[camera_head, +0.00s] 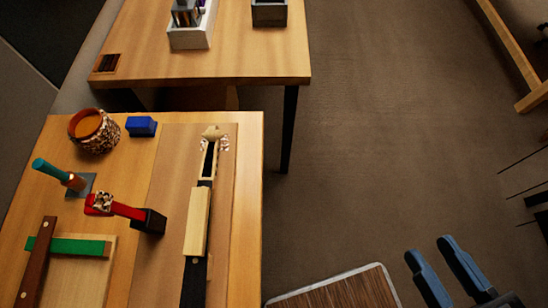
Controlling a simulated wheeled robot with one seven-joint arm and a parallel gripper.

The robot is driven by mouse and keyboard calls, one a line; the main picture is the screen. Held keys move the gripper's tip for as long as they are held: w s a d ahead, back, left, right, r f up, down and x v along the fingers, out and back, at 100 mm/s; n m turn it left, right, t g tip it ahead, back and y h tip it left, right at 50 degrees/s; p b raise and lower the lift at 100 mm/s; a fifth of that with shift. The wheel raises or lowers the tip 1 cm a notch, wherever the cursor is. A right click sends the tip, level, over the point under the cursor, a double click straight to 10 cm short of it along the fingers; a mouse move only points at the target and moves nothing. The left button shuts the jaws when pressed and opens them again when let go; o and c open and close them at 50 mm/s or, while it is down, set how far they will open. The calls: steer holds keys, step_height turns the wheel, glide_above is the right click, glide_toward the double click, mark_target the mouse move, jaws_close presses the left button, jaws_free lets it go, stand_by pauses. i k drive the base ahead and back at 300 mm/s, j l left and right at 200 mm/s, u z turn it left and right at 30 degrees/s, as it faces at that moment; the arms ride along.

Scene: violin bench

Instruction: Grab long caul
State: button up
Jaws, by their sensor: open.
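My gripper (437,256) is at the bottom right, with two blue fingers apart and nothing between them. It is over the floor, well right of the workbench. No piece is clearly marked as the long caul. A pale wooden bar (196,222) lies lengthwise over a long black strip (195,280) on the bench. A dark brown bar (38,262) with light dots near its ends crosses a green bar (80,247) at the lower left, over a pale board (80,280). The lower ends of several pieces are cut off by the picture edge.
The workbench (248,200) also holds a patterned pot (95,138), a blue block (141,126), a red-handled tool (125,209) and a teal-handled tool (52,173). A second table (245,60) stands behind. A wood-topped surface (340,292) lies between bench and gripper. Floor is open centre right.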

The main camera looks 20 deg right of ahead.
mark_target(194, 242)
steer(key=i+l+z, duration=0.25)
steer(key=i+z, duration=0.6)
steer(key=i, duration=1.95)
steer(key=i+u, duration=0.1)
steer(key=i, duration=0.45)
steer(key=i+l, duration=0.15)
steer(key=i, duration=0.35)
steer(key=i+l+u, duration=0.15)
steer(key=i, duration=0.4)
steer(key=i+u, duration=0.1)
steer(key=u, duration=4.2)
steer(key=i, duration=0.5)
